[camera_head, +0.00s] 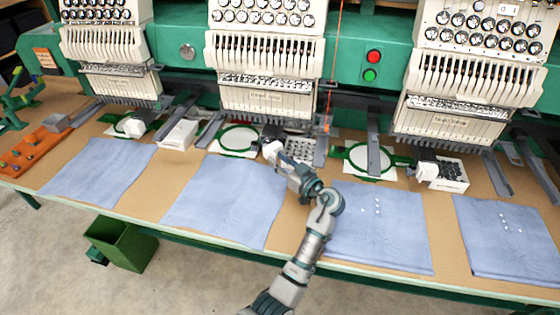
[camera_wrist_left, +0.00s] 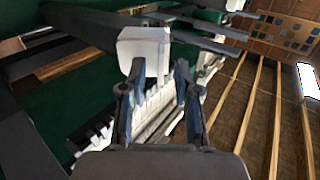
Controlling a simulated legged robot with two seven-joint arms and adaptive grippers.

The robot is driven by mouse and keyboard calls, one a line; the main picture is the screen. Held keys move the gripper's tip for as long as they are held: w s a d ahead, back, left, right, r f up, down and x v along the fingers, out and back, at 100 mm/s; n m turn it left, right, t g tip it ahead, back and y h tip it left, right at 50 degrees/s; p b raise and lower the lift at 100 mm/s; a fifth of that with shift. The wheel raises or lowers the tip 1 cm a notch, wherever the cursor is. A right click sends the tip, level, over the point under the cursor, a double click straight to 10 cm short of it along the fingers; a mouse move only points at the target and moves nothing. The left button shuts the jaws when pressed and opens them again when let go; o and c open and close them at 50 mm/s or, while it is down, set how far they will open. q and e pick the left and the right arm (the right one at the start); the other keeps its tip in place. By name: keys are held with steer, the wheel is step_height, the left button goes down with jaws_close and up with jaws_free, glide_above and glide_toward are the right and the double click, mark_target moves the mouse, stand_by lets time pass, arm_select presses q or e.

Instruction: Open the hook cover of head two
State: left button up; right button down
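Head two (camera_head: 268,60) is the middle white machine head in the head view. A small white block-shaped cover (camera_head: 272,150) sits low in front of it, right of a green hoop; I take it to be the hook cover. My left gripper (camera_head: 279,158) is right at this cover. In the left wrist view the white cover (camera_wrist_left: 144,48) stands just past the fingertips, slightly left of centre. The two fingers of the left gripper (camera_wrist_left: 157,75) are spread apart with a gap between them. Whether either finger touches the cover cannot be told. My right gripper is not in view.
Green hoops (camera_head: 238,138) and grey bars (camera_head: 321,150) crowd the space around head two. Blue cloths (camera_head: 225,200) lie flat along the table front. A green bin (camera_head: 120,245) stands on the floor.

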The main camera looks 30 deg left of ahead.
arm_select(q)
steer(key=shift+r, duration=0.15)
steer(key=v, duration=1.2)
